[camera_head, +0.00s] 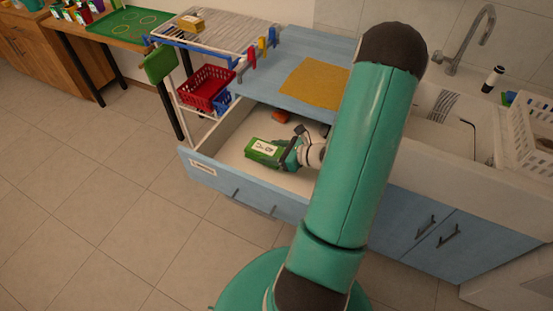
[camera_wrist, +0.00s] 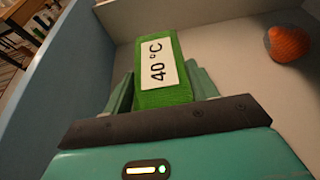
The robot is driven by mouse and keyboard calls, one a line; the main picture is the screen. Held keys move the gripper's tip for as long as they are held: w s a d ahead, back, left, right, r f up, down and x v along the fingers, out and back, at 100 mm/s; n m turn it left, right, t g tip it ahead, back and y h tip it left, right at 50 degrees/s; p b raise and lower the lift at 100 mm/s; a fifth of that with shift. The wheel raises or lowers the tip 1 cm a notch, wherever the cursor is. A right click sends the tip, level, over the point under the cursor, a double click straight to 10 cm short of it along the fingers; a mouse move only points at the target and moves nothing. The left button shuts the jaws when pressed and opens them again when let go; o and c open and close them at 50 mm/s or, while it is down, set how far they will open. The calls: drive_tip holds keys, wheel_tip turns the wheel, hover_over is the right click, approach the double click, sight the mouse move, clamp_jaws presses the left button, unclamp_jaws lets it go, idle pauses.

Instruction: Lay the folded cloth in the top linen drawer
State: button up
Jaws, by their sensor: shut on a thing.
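The folded cloth (camera_head: 264,151) is a green block with a white label. In the wrist view the label on the cloth (camera_wrist: 163,92) reads "40 °C". My gripper (camera_head: 286,155) is shut on the cloth, with one finger on each side of it; the fingers also show in the wrist view (camera_wrist: 163,95). The drawer (camera_head: 203,167) is blue-fronted, pale inside and pulled open, with a small label on its front. The gripper and cloth are over or inside the drawer's left part; I cannot tell whether the cloth touches its floor.
An orange item (camera_wrist: 289,44) lies in the drawer, and it also shows in the head view (camera_head: 281,116). A yellow cloth (camera_head: 314,83) lies on the blue counter above. A rack with a red basket (camera_head: 207,88) stands left of the drawer. A sink (camera_head: 432,115) is at right.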

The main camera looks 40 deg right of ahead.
drive_tip(key=shift+f, duration=2.4)
drive_tip(key=o, duration=1)
drive_tip(key=shift+f, duration=0.15)
drive_tip(key=shift+o, duration=0.2)
